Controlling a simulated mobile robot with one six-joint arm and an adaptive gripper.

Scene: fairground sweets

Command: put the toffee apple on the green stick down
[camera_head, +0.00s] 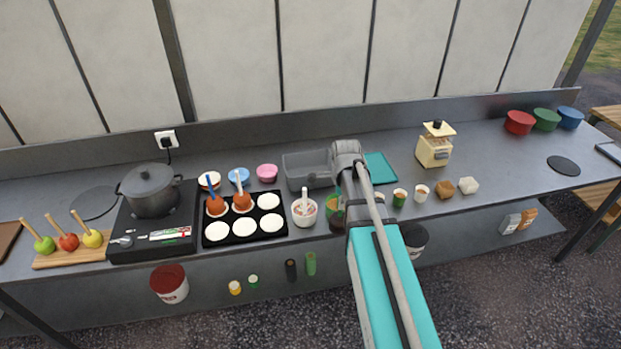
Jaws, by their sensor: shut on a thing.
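My gripper (339,194) is over the front half of the counter, right of the white bowl, mostly hidden by my own arm. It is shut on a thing. A green patch and a dark brown rounded part (336,222) show beside the arm, consistent with the toffee apple on the green stick. I cannot tell whether it touches the counter. A black tray (214,240) with white round spots stands to the left. It holds a toffee apple on a blue stick (215,205) and one on a white stick (243,201), in its back row. The remaining visible spots look empty.
A white bowl (304,213) stands between tray and gripper, with a grey bin (309,170) behind. A pot (149,190) on a hob and plain apples on a board (72,256) are left. Small cups (399,197) and a cream scale (435,149) are right.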

